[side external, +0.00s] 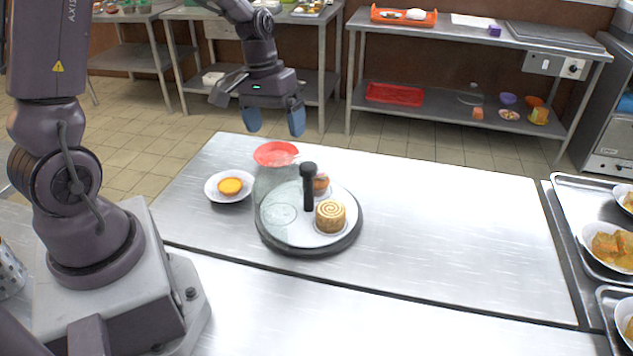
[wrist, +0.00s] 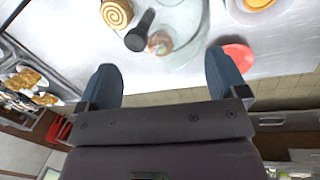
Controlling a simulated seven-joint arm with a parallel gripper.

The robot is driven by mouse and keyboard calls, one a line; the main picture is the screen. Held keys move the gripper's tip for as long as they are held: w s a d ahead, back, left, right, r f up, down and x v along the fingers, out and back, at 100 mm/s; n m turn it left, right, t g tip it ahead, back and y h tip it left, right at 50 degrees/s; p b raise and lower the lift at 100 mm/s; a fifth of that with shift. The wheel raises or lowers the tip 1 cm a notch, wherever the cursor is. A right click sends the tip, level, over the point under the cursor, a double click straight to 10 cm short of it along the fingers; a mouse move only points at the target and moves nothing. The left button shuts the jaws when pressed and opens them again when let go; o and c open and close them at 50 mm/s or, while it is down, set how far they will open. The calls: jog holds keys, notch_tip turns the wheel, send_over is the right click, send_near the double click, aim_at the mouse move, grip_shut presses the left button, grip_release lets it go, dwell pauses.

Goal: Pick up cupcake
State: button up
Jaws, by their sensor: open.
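A small brown-topped cupcake (side external: 321,184) sits on the round cake stand (side external: 350,237), partly hidden behind the stand's black upright handle (side external: 308,190). In the wrist view the cupcake (wrist: 159,43) shows beside the black handle (wrist: 140,31). A cake with a spiral top (side external: 330,216) stands on the front right of the same stand; it also shows in the wrist view (wrist: 117,13). My gripper (side external: 275,121) is open and empty, pointing down above the table's far edge. In the wrist view the cupcake lies ahead of the gap between my fingers (wrist: 163,78).
A clear cover (side external: 273,190) seems to surround the stand's left part. A white plate with a yellow tart (side external: 230,187) is to the left, and a red dish (side external: 272,154) is behind. The table's right half (side external: 460,235) is bare. Food trays (side external: 565,205) stand at the far right.

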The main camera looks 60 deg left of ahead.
notch_tip(320, 180, down, 4)
jog(key=w+a+n, duration=0.1)
jog(key=w+a, duration=0.2)
jog(key=t, duration=0.1)
send_over(316, 181)
jog(key=a, duration=0.3)
jog(key=shift+n+h, duration=0.3)
jog(key=shift+n, duration=0.1)
jog(key=f, duration=0.6)
jog(key=shift+s+a+f, duration=0.15)
jog(key=shift+s+f, duration=0.2)
jog(key=shift+w+x, duration=0.15)
jog(key=shift+x, duration=1.35)
jog(key=shift+w+x, duration=0.15)
jog(key=shift+x, duration=1.35)
jog(key=shift+r, duration=0.1)
jog(key=shift+c, duration=0.4)
jog(key=c, duration=0.9)
